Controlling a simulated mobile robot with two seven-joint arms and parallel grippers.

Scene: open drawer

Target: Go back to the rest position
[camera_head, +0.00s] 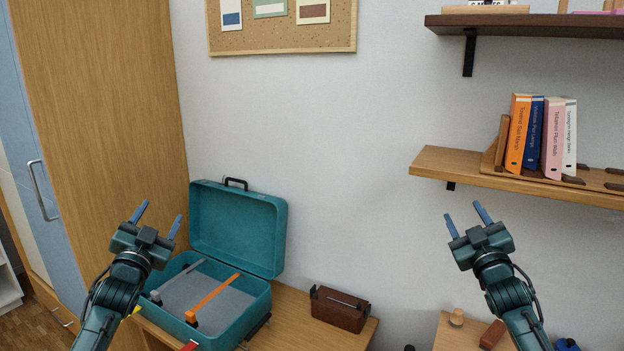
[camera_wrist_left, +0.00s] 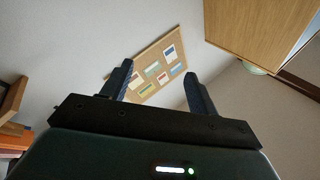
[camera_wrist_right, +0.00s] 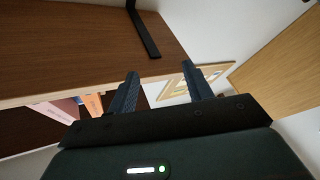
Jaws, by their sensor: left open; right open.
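My left gripper (camera_head: 157,219) is raised at the left in the head view, in front of the open teal case. Its fingers are spread and hold nothing; they also show in the left wrist view (camera_wrist_left: 158,88). My right gripper (camera_head: 464,220) is raised at the right, in front of the bare wall and below the book shelf. Its fingers are apart with nothing between them, as in the right wrist view (camera_wrist_right: 161,92). Both grippers point upward, fingertips at about the same height.
A teal case (camera_head: 240,228) stands open on a wooden desk (camera_head: 290,325), with an orange bar (camera_head: 215,298) inside. A brown box (camera_head: 340,308) stands beside it. A wall shelf (camera_head: 435,162) with several books (camera_head: 518,134) is at the right. A tall wooden cabinet (camera_head: 110,90) stands left.

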